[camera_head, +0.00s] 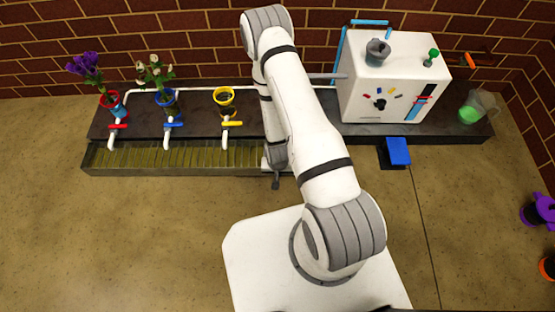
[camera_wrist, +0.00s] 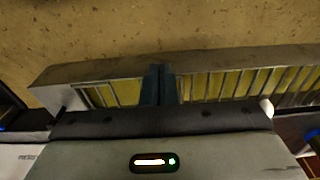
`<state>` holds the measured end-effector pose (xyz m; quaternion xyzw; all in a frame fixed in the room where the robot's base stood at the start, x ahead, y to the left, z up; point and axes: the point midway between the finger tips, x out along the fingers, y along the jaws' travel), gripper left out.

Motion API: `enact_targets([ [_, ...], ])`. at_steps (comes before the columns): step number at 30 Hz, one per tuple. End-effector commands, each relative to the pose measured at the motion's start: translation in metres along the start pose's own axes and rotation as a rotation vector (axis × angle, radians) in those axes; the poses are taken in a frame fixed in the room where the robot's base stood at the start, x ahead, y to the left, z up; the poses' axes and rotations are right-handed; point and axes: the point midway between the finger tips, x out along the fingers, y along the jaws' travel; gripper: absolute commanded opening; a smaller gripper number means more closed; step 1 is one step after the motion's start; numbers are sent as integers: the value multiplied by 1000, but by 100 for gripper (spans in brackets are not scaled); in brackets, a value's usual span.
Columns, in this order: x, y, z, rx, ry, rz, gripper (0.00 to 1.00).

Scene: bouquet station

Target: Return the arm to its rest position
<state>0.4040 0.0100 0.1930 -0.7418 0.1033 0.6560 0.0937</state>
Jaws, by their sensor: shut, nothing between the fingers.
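My white arm reaches forward from the base and bends down beyond the counter's middle in the head view. My gripper (camera_head: 276,182) points down at the front edge of the slatted trough, right of the yellow-ringed pot. In the wrist view its two dark fingers (camera_wrist: 159,72) are together, with nothing between them. They stand over the yellow slatted trough (camera_wrist: 215,87) and its grey front rim. The head view shows the same trough (camera_head: 180,158) along the counter front. Whether the fingertips touch the trough cannot be told.
Red (camera_head: 110,99), blue (camera_head: 166,97) and yellow (camera_head: 224,96) ringed pots stand behind taps; the red and blue ones hold flowers. A white machine (camera_head: 388,80) stands right of my arm. A green-filled clear cup (camera_head: 474,109) is at the counter's right end. The floor in front is open.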

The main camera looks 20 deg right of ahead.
Motion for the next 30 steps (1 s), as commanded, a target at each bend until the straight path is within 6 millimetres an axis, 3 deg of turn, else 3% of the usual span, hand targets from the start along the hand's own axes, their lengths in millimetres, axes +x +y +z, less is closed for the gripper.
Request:
enact_targets([
  [3, -8, 0, 20, -1, -3, 1, 0],
  [9, -11, 1, 35, 1, 0, 0, 0],
  [14, -16, 0, 34, 2, 2, -1, 0],
  [17, -38, -4, 20, -2, 8, -6, 0],
  [20, -82, -11, -4, -13, 16, -15, 0],
  [24, -163, -21, -41, -36, 23, -29, 0],
  [30, -281, -27, -79, -73, 32, -43, 0],
])
